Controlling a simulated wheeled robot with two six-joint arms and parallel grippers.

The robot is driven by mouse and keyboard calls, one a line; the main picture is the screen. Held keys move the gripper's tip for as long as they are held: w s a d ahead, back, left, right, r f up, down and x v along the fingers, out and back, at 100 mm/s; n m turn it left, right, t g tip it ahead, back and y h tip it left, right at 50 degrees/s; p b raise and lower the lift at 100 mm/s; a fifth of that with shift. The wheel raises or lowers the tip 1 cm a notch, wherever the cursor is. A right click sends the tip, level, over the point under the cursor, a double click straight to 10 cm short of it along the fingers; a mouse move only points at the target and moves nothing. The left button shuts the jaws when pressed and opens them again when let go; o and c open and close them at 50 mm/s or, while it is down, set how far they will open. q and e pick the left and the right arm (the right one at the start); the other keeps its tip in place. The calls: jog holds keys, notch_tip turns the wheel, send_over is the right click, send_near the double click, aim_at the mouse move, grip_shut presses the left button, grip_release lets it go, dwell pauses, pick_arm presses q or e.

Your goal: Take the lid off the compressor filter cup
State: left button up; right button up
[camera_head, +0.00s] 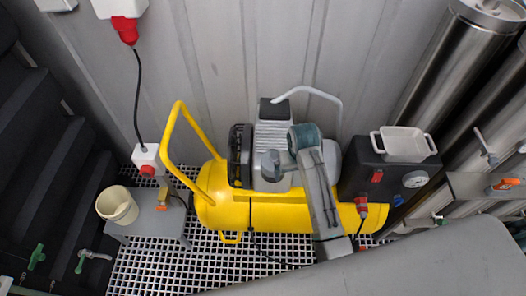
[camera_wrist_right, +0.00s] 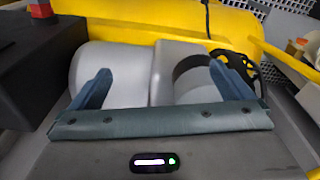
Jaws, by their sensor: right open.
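The compressor (camera_head: 270,212) has a yellow tank with a grey motor and pump on top. My right gripper (camera_head: 305,137) is over the top of the compressor, with its arm in front of part of it. In the right wrist view the gripper (camera_wrist_right: 160,68) is open, with its two blue fingers apart and nothing held. Beyond the fingers are a large pale grey cylinder (camera_wrist_right: 110,70) and a smaller grey cylinder with a dark band (camera_wrist_right: 192,75). I cannot tell which part is the filter cup or its lid. My left gripper is not in view.
A yellow handle (camera_head: 180,125) rises at the compressor's left. A small grey table (camera_head: 155,222) holds a beige cup (camera_head: 117,205). A black box (camera_head: 365,180) with a gauge carries a white tray (camera_head: 403,150). Steel cylinders (camera_head: 445,65) stand at right. Open grating lies in front.

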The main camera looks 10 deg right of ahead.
notch_tip(320, 180, up, 8)
jog(key=g, duration=0.1)
send_over(273, 154)
jog(key=shift+w+f, duration=0.35)
jog(key=shift+w, duration=0.15)
notch_tip(273, 154, down, 5)
jog(key=shift+s+r+p, duration=0.1)
jog(key=shift+r+p, duration=0.1)
jog(key=shift+p, duration=0.6)
jog(key=shift+s+f+p, duration=0.15)
jog(key=shift+f+p, duration=0.35)
jog(key=f, duration=0.1)
jog(key=f+p, duration=0.1)
jog(key=f, duration=0.1)
jog(key=shift+s+f+p, duration=0.2)
jog(key=shift+s+p, duration=0.1)
jog(key=shift+p, duration=0.05)
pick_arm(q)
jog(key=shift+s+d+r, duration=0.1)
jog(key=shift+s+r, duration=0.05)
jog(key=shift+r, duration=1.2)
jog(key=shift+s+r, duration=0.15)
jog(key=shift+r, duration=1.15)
pick_arm(e)
jog(key=shift+w+d+f, duration=0.1)
jog(key=shift+f, duration=0.5)
jog(key=c, duration=1)
